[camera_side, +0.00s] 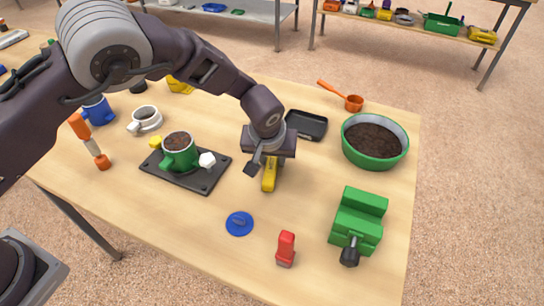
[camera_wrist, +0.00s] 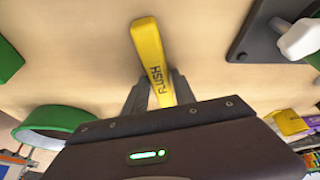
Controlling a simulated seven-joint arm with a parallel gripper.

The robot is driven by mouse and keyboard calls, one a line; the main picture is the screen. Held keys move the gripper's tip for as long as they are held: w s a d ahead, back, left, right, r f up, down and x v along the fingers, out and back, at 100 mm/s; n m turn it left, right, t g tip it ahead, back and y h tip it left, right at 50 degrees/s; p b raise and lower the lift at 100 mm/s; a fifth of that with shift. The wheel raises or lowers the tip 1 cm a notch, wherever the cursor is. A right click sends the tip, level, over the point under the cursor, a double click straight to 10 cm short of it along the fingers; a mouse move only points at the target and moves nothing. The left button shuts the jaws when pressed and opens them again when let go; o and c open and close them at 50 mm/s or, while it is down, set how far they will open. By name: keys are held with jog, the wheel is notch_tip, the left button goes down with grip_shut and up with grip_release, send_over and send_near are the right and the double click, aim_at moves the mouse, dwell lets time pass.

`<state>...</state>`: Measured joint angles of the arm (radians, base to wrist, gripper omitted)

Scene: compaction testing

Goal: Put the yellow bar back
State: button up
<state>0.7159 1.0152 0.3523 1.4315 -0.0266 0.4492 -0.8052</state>
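In the side view the bar (camera_side: 269,178) shows just below my gripper (camera_side: 265,166), over the middle of the table. The fingers straddle the bar. I cannot tell whether they press on it. The bar's near end is hidden by the hand, and I cannot tell whether its lower end touches the table.
A black plate (camera_side: 202,184) with a soil-filled green mug (camera_side: 181,159) stands left. A black tray (camera_side: 307,125) and green soil bowl (camera_side: 397,155) are behind right. A green block device (camera_side: 358,218), red object (camera_side: 286,248) and blue disc (camera_side: 239,223) are nearer. An orange scoop (camera_side: 353,102) lies at the back.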

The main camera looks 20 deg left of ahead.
aim_at(272, 159)
jog(key=shift+o, duration=0.2)
jog(key=o, duration=0.5)
jog(key=c, duration=0.5)
jog(key=shift+v, duration=2.5)
